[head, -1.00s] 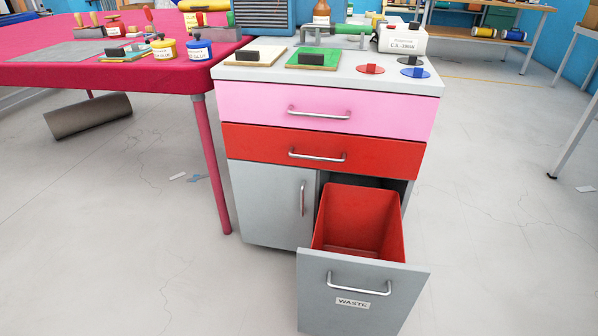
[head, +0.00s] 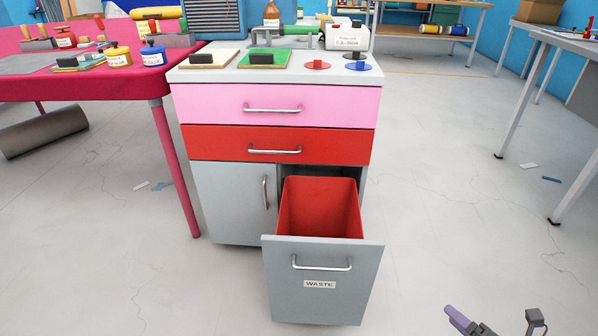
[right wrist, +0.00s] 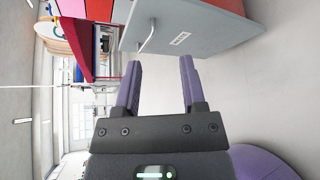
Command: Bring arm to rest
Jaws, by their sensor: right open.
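My right gripper (head: 493,314) shows at the bottom right of the head view, over the bare floor. In the right wrist view its two purple fingers (right wrist: 160,66) are apart with nothing between them. The grey waste drawer (head: 322,283) of the cabinet is pulled out, with an empty-looking red bin (head: 320,210) inside. The gripper is to the right of this drawer and apart from it in the head view. The drawer's front (right wrist: 190,28) and handle show beyond the fingers in the wrist view. My left gripper is not in view.
The cabinet's pink drawer (head: 318,102) and red drawer (head: 335,148) are shut. A magenta table (head: 120,88) stands at left, with a grey roll (head: 45,132) on the floor below. Another table (head: 570,42) stands at right.

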